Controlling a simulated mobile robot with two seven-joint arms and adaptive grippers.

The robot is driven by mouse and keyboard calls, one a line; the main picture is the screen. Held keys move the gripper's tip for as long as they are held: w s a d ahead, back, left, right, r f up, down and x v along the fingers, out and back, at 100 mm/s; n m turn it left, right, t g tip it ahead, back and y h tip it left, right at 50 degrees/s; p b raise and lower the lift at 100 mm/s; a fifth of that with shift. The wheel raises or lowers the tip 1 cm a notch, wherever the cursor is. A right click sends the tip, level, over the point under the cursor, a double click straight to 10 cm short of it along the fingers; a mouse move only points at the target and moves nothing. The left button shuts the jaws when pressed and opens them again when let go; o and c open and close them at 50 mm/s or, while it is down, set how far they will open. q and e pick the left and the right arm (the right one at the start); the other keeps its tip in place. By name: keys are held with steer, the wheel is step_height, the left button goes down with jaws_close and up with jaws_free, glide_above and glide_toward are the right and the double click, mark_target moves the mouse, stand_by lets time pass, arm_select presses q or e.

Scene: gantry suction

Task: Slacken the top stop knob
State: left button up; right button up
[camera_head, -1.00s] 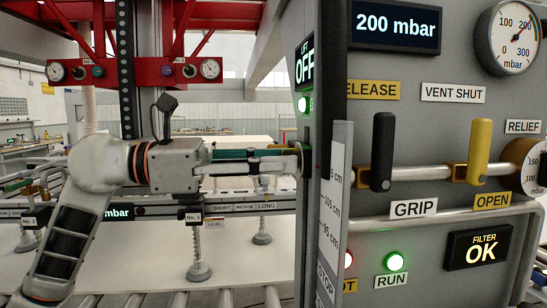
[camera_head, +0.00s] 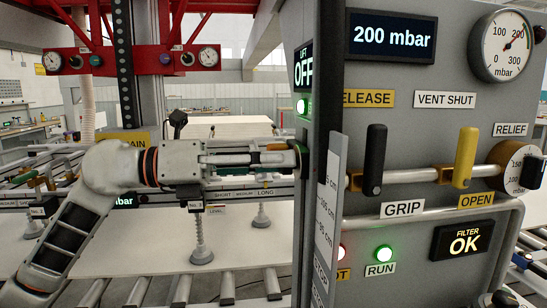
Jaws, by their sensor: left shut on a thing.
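My left gripper (camera_head: 290,158) reaches in from the left, level, with its fingertips at the left edge of the grey control cabinet. It is shut on a dark round knob (camera_head: 302,160) beside the dark upright post, which I take to be the top stop knob; the fingers hide part of it. A grey scale plate (camera_head: 328,215) with cm marks and a partly readable "STOP" label stands just right of the post. My right gripper is not in view.
The cabinet face carries a black GRIP lever (camera_head: 375,160), a yellow OPEN lever (camera_head: 465,158) and a RELIEF knob (camera_head: 517,167). The display (camera_head: 391,34) reads 200 mbar. Suction cups (camera_head: 201,240) hang over a pale sheet (camera_head: 150,245) above rollers.

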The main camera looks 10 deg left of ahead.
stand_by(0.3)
arm_select(q)
steer(key=o, duration=1.1)
steer(key=shift+a, duration=0.1)
steer(key=v, duration=1.2)
steer(key=shift+w, duration=0.1)
